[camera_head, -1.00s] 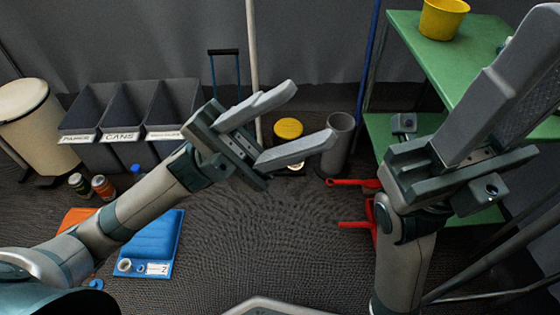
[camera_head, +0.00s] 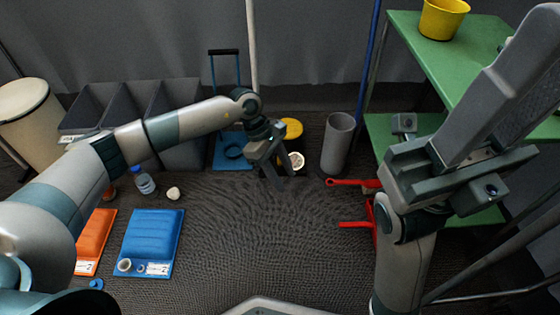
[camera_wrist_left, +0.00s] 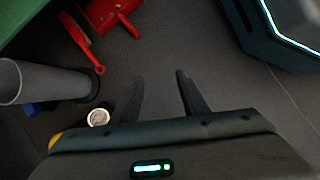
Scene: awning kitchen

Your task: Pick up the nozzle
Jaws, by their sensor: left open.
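I cannot tell for sure which thing is the nozzle. A small blue piece (camera_head: 96,284) lies on the floor at the lower left, and a small pale lump (camera_head: 173,193) lies farther back. A white round piece (camera_head: 297,161) lies beside my left gripper (camera_head: 287,181) and also shows in the left wrist view (camera_wrist_left: 97,117). My left gripper is open and empty, pointing down over the floor. In the wrist view its fingers (camera_wrist_left: 160,85) stand apart with bare floor between them. My right gripper (camera_head: 480,110) is raised at the right; its opening is unclear.
A grey cylinder (camera_head: 340,143) and red-handled tools (camera_head: 352,183) are right of my left gripper. A blue case (camera_head: 151,236), an orange case (camera_head: 93,237) and a bottle (camera_head: 144,181) are at left. A green shelf (camera_head: 435,45) stands at right. The middle floor is clear.

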